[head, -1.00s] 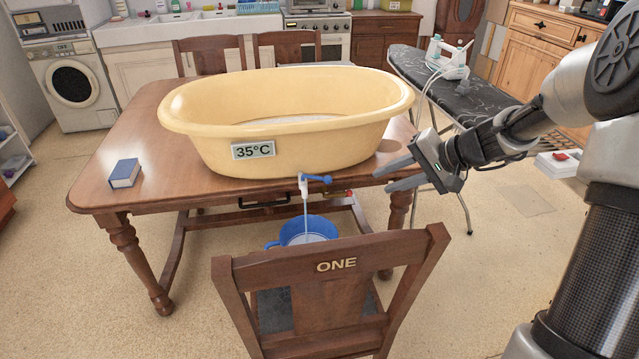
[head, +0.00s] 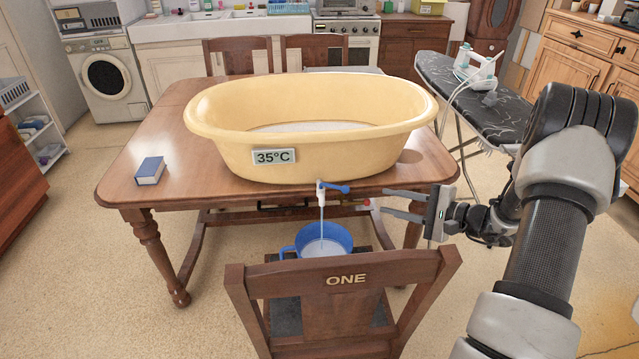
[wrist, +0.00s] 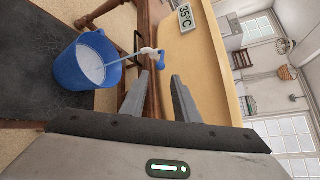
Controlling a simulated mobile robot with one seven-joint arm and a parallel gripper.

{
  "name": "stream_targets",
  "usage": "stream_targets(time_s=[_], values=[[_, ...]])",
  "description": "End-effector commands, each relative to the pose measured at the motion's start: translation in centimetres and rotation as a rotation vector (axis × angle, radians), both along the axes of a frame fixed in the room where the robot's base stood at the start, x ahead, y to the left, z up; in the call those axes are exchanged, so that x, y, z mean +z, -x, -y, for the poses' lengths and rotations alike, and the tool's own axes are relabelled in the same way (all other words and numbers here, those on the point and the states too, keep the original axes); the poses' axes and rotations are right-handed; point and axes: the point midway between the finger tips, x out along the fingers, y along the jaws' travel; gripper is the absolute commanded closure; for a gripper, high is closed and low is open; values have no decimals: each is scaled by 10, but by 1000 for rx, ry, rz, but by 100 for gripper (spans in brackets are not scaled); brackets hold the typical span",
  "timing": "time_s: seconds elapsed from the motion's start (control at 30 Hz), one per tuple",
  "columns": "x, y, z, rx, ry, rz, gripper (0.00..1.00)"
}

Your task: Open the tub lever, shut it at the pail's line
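The cream tub (head: 215,135) stands on the table with a 35°C label on its front. Its white tap (head: 321,197) hangs over the table's front edge, with the blue lever (head: 335,188) pointing right. A thin stream of water (head: 322,228) runs from the tap into the blue pail (head: 338,235). The pail stands on the chair seat and holds water; I cannot make out a line in it. My gripper (head: 382,200) is open and empty, to the right of the lever and apart from it. In the wrist view, the lever (wrist: 161,60) lies just beyond the open fingertips (wrist: 168,76).
The wooden chair (head: 346,302) marked ONE stands in front, its back nearest me. A blue book (head: 149,170) lies at the table's left. An ironing board (head: 480,105) stands at the right. A small red thing (head: 366,203) shows below the table edge. Floor at left is clear.

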Motion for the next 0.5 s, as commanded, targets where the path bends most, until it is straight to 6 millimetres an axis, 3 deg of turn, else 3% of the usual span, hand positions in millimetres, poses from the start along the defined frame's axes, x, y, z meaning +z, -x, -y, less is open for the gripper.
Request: stream_targets(time_s=[0.17, 0.5], values=[[-10, -1, 13, -63, -59, 0, 72], [-24, -40, -28, -58, -60, -1, 72]])
